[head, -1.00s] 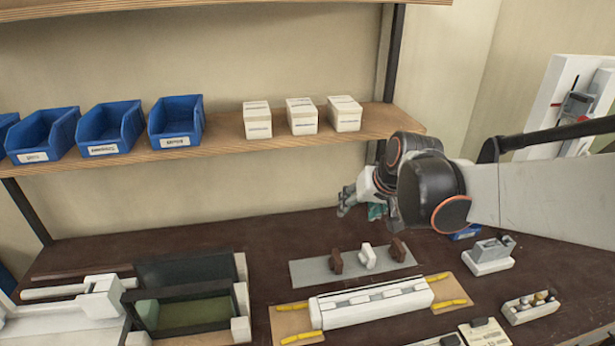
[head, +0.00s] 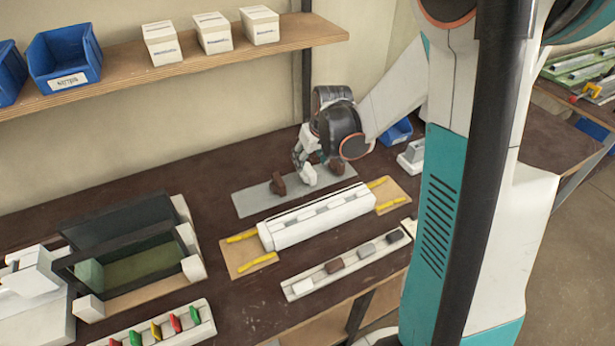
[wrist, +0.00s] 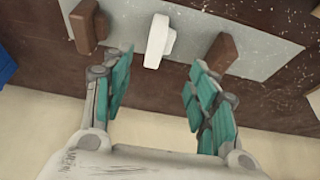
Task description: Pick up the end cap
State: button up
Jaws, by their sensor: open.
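Three small upright pieces stand in a row on a grey plate (head: 250,201): a brown one (head: 278,184), a white one (head: 309,175) and another brown one (head: 335,167). I cannot tell for sure which is the end cap. My gripper (wrist: 162,62) is open and empty, with its teal-padded fingers pointing at the row. In the wrist view the white piece (wrist: 158,38) lies just beyond the fingertips, between them. One brown piece (wrist: 88,24) is to its left, the other (wrist: 222,52) to its right. In the head view my gripper (head: 301,160) partly covers the row.
A white profile fixture (head: 318,217) with yellow-handled clamps lies in front of the plate. A strip with several small blocks (head: 344,263) is nearer. A dark-framed box (head: 130,250) stands left. A shelf (head: 190,66) with blue bins and white boxes runs above the back.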

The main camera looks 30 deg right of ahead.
aim_at(307, 169)
jog(key=b+x, duration=0.3)
jog(key=x, duration=0.4)
jog(key=shift+d+f, duration=0.1)
jog(key=shift+f, duration=0.15)
jog(key=c, duration=1)
